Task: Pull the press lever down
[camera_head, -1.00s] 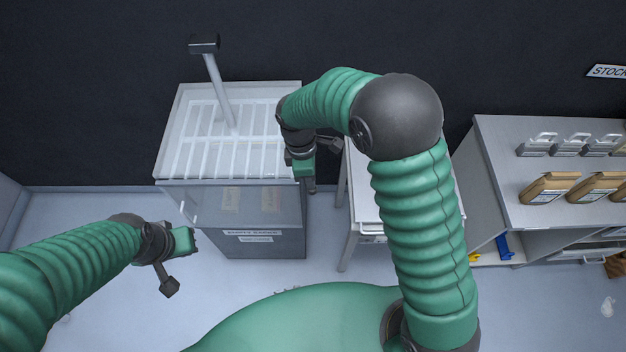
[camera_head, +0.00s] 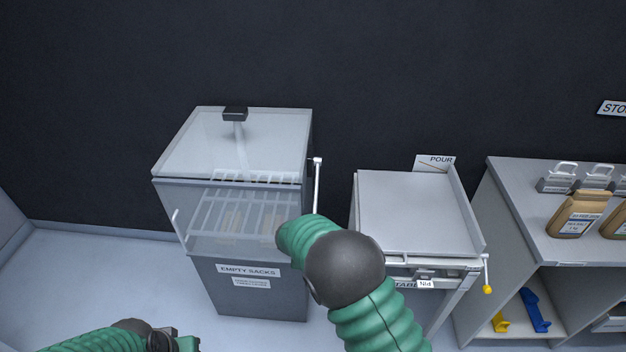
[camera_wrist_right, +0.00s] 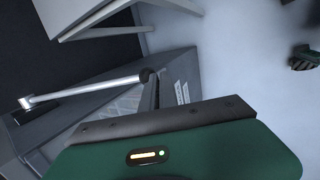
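The press lever (camera_head: 317,185) is a pale metal rod on the right side of the glass-topped sack bin (camera_head: 268,312). In the head view it runs from a white bracket near the bin's upper back toward me, and my right arm hides its near end. In the right wrist view the lever (camera_wrist_right: 85,88) ends in a dark grip beside a dark finger of my right gripper (camera_wrist_right: 153,90); contact and finger gap are unclear. The head view hides that gripper. My left gripper (camera_head: 175,342) is at the bottom edge, partly cut off, away from the lever.
A grey table (camera_head: 415,210) with a POUR sign stands right of the bin, with a narrow gap between. The floor (camera_head: 90,270) left of the bin is clear.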

